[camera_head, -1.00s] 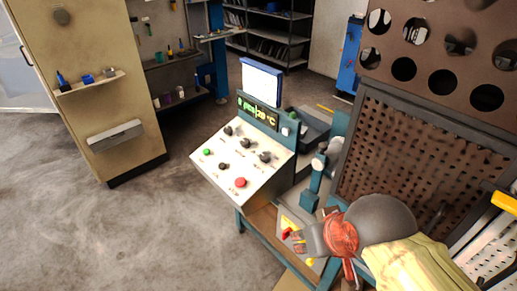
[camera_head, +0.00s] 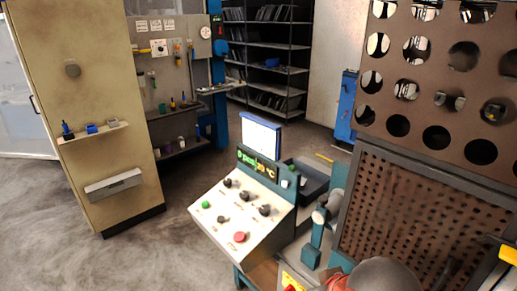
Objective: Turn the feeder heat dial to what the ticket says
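A sloped white control panel (camera_head: 225,232) stands near the middle of the head view. It carries several black knobs, among them an upper one (camera_head: 228,183), a middle one (camera_head: 245,197), a right one (camera_head: 265,210) and a lower one (camera_head: 222,219). Their labels and pointer positions are too small to read, so I cannot tell which is the feeder heat dial. A small display (camera_head: 257,168) behind them glows with green and yellow text, seemingly ending in °C. A blank-looking white panel in a blue frame (camera_head: 262,137) stands above it. No ticket text is legible. My gripper is not in view.
The panel also has a green button (camera_head: 205,205) and a red button (camera_head: 239,237). A brown perforated rack (camera_head: 425,205) stands close at the right. A beige cabinet (camera_head: 85,150) is at the left. Grey floor (camera_head: 165,250) is open in front of the panel's left side.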

